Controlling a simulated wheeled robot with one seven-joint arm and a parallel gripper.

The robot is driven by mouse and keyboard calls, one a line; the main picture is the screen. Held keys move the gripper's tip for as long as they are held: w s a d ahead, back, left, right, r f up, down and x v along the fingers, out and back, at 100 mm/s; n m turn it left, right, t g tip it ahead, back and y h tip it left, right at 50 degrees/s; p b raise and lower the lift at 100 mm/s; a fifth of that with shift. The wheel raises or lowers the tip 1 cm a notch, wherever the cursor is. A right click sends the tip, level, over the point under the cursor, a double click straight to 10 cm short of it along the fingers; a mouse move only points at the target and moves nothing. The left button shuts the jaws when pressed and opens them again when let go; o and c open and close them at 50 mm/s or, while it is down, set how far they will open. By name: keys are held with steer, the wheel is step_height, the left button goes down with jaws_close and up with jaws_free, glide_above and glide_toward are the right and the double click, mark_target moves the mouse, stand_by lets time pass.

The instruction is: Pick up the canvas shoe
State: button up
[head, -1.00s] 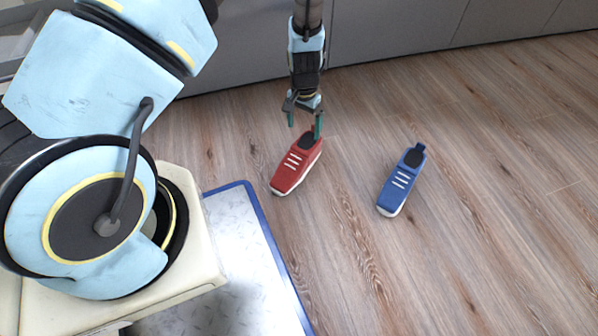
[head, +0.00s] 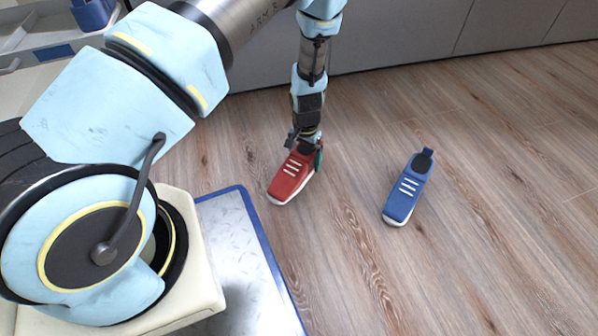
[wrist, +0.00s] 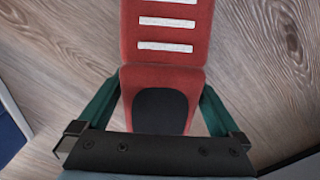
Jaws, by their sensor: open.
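A red canvas shoe (head: 292,178) with white stripes and a white sole lies on the wood floor. A similar blue canvas shoe (head: 407,190) lies to its right, apart from it. My gripper (head: 305,155) is down at the heel end of the red shoe, with a teal finger showing on its right side. In the wrist view, the open fingers of my gripper (wrist: 158,105) stand on either side of the red shoe (wrist: 160,72), around its dark opening. I cannot tell whether they touch it. The fingertips are partly hidden by the shoe.
A blue-edged, pale metallic panel (head: 240,255) lies to the left of the red shoe. A grey cabinet front (head: 400,40) runs along the back. The floor (head: 500,230) around and right of the blue shoe is clear.

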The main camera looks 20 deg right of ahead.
steer(key=shift+f, duration=0.45)
steer(key=c, duration=1.2)
steer(key=shift+r, duration=0.15)
steer(key=shift+c, duration=0.2)
